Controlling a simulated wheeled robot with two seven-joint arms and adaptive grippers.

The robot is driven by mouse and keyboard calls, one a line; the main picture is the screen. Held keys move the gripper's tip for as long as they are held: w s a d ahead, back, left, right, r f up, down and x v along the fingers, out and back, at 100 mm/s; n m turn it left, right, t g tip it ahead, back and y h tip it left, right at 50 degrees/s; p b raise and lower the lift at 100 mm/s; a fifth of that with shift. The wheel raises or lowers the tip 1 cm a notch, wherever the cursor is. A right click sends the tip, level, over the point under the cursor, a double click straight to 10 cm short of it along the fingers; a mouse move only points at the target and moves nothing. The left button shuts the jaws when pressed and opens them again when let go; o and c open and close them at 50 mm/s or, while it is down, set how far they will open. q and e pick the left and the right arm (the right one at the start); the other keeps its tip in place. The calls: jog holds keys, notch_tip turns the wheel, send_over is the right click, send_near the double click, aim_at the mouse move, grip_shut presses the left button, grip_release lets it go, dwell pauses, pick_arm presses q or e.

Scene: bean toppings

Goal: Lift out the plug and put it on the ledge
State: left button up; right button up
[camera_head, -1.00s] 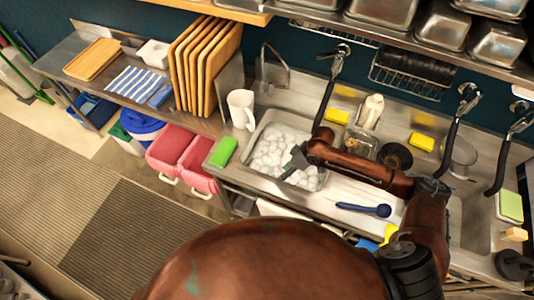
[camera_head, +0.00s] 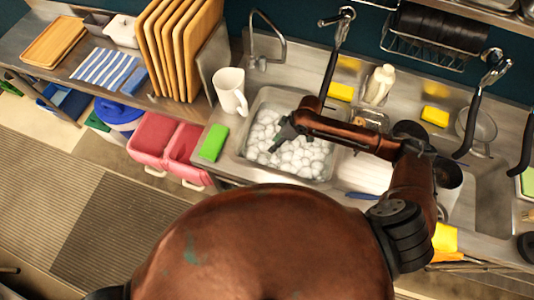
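The sink basin (camera_head: 246,131) is full of white foam (camera_head: 300,157). I see no plug; the foam hides the basin floor. My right arm reaches over the sink from the right. My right gripper (camera_head: 275,146) points down at the left part of the foam, and its tips are at or in the foam. The fingers are too small and dark to tell whether they are open or shut. The metal ledge around the sink (camera_head: 221,173) carries a green sponge (camera_head: 213,143) and a white pitcher (camera_head: 231,91). My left gripper is not in view.
A curved faucet (camera_head: 266,45) and a black-handled sprayer (camera_head: 328,72) stand behind the sink. Yellow sponges (camera_head: 341,91) and a soap bottle (camera_head: 379,84) sit on the back ledge. Upright boards (camera_head: 180,45) stand left. Red bins (camera_head: 152,138) are below.

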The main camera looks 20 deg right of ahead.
send_over(268, 154)
jog(key=s, duration=0.2)
jog(key=f, duration=0.6)
jog(key=shift+w+f, duration=0.1)
jog(key=shift+w, duration=0.15)
jog(key=shift+c, duration=0.3)
grip_shut()
